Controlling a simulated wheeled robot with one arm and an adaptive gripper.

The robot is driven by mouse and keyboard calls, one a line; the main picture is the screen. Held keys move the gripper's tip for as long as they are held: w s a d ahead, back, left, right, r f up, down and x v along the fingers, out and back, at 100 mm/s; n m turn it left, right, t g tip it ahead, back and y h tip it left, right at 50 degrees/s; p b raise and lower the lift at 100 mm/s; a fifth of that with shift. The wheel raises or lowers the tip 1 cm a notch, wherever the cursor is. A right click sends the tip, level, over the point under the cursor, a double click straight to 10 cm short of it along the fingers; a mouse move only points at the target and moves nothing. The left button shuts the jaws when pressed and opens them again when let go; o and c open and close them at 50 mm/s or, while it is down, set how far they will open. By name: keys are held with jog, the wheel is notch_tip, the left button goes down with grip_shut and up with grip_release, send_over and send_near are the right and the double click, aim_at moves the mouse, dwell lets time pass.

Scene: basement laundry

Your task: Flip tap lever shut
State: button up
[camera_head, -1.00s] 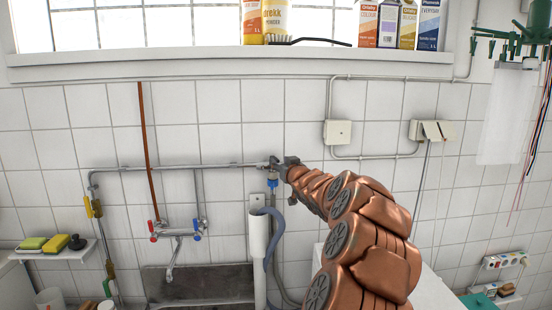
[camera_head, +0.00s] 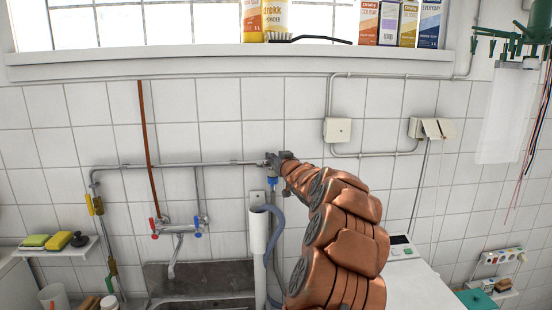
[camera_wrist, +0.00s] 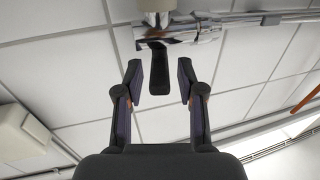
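The tap is a chrome valve at the end of the wall pipe; its body (camera_wrist: 165,38) shows at the top of the wrist view. Its dark lever (camera_wrist: 158,68) points down in that picture, between my fingers. My gripper (camera_wrist: 158,78) is open, with one finger on each side of the lever and a visible gap on both sides. In the head view my gripper (camera_head: 276,160) is at the right end of the pipe and covers most of the tap; the lever cannot be made out there. A blue fitting (camera_head: 272,182) hangs below the tap.
The pipe (camera_head: 190,164) runs left along the tiled wall. A red-and-blue-handled mixer tap (camera_head: 178,228) hangs above the sink (camera_head: 200,281). A grey hose (camera_head: 279,225) runs below my gripper. A white machine (camera_head: 418,285) stands right. The window sill (camera_head: 200,65) is above.

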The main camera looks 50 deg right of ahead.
grip_shut()
jog(key=shift+f+b, duration=0.15)
jog(key=shift+b, duration=0.8)
jog(key=m+h+b, duration=0.1)
jog(key=b, duration=0.3)
jog(key=shift+g+h+b, duration=0.35)
jog(key=shift+g+h, duration=0.05)
jog(key=m+g+h+b, duration=0.1)
jog(key=b, duration=0.6)
jog(key=shift+d+h+b, duration=0.1)
jog(key=shift+h+b, duration=0.2)
jog(key=shift+h, duration=0.1)
jog(key=shift+m+g+b, duration=0.3)
jog(key=shift+m+b, duration=0.1)
jog(key=shift+b, duration=0.55)
jog(key=shift+a+h+b, duration=0.2)
jog(key=shift+h+b, duration=0.1)
jog(key=shift+b, duration=0.5)
